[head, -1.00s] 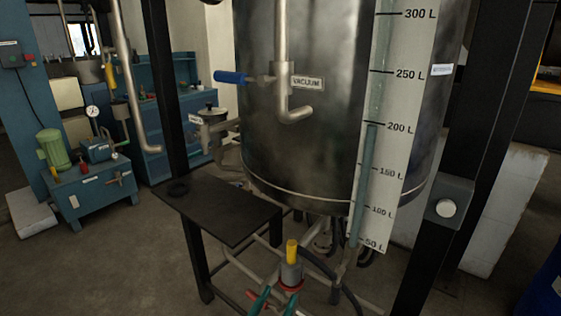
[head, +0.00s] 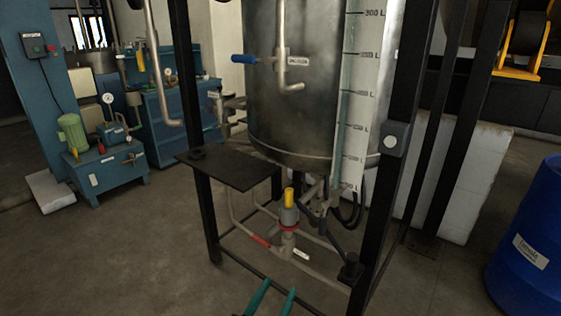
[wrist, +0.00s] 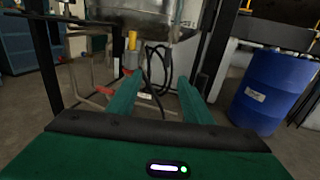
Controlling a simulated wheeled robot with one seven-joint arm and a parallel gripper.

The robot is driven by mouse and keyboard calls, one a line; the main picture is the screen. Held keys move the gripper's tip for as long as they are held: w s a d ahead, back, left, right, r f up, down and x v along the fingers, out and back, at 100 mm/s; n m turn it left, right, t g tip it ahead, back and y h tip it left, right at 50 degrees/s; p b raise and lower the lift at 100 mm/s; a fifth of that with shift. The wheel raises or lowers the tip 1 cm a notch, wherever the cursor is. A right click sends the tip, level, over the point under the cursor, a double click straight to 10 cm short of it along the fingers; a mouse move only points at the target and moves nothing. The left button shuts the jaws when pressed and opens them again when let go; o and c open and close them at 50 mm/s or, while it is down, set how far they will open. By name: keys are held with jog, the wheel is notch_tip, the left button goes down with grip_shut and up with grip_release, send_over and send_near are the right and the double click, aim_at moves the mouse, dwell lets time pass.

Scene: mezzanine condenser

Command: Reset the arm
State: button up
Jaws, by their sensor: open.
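My gripper (head: 272,300) shows at the bottom edge of the head view as two green fingertips standing apart. In the wrist view my gripper (wrist: 158,100) is open, with nothing between its green fingers. It points toward the pipework under a steel tank (head: 300,110) and appears clear of it. The yellow-topped valve (head: 289,205) on that pipework is beyond the fingers in the head view. It also shows in the wrist view (wrist: 132,42), just left of the gap between the fingers.
A black frame (head: 392,160) surrounds the tank, with a dark shelf plate (head: 232,170) on its left. A blue drum (head: 530,240) stands at the right. A blue pump unit (head: 105,165) stands at the left. The floor (head: 120,260) at the front left is clear.

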jog(key=w+d+r+m+g+h, duration=0.1)
jog(key=d+r+m+g, duration=0.2)
jog(key=d+m+g, duration=0.85)
jog(key=w+d+r+m+g+h, duration=0.15)
jog(key=d+m+g, duration=0.45)
jog(key=d, duration=1.1)
jog(key=s+d+r+m+y, duration=0.5)
jog(key=s+d+r+m, duration=0.1)
jog(key=s+m, duration=0.4)
jog(key=s+d+r+m+y, duration=0.4)
jog(key=s+d+r+m, duration=0.3)
jog(key=s+m, duration=0.3)
jog(key=shift+s+d+t+y, duration=0.15)
jog(key=shift+s+t+y, duration=0.2)
jog(key=shift+t, duration=0.1)
